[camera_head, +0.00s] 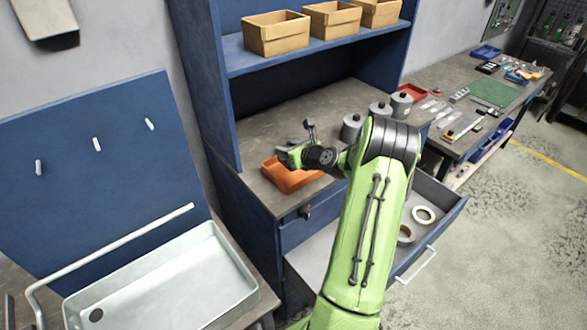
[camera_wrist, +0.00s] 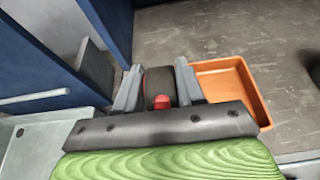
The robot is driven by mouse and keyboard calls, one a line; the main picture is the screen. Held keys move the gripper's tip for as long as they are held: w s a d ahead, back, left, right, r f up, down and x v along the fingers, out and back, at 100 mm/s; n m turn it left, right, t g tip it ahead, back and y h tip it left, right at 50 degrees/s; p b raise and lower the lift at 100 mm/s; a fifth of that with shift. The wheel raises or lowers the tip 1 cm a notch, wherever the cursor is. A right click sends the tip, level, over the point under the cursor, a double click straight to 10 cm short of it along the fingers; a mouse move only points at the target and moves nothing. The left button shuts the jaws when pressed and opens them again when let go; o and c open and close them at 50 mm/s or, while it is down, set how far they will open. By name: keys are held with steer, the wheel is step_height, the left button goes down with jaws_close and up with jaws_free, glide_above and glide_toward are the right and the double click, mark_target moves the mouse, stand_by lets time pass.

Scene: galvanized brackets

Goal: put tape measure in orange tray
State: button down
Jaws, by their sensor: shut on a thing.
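The orange tray (camera_head: 290,178) lies on the grey worktop near its front left edge, partly hidden by my arm's end. In the wrist view the orange tray (camera_wrist: 240,85) is to the right of my fingers, and the part of its inside that shows is bare. My gripper (camera_wrist: 157,85) is shut on the tape measure (camera_wrist: 160,82), a dark body with a red part between the two grey fingers. In the head view my gripper (camera_head: 296,142) is above the tray's left side; the tape measure cannot be made out there.
Several grey cylinders (camera_head: 352,127) stand right of the tray. A blue shelf (camera_head: 240,62) with cardboard bins (camera_head: 275,35) is above the worktop. A pale metal basin (camera_head: 170,275) is at lower left.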

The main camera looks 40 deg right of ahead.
step_height(320, 180, down, 8)
steer(key=shift+r, duration=0.1)
steer(key=shift+f, duration=0.2)
steer(key=c, duration=0.7)
jaws_free()
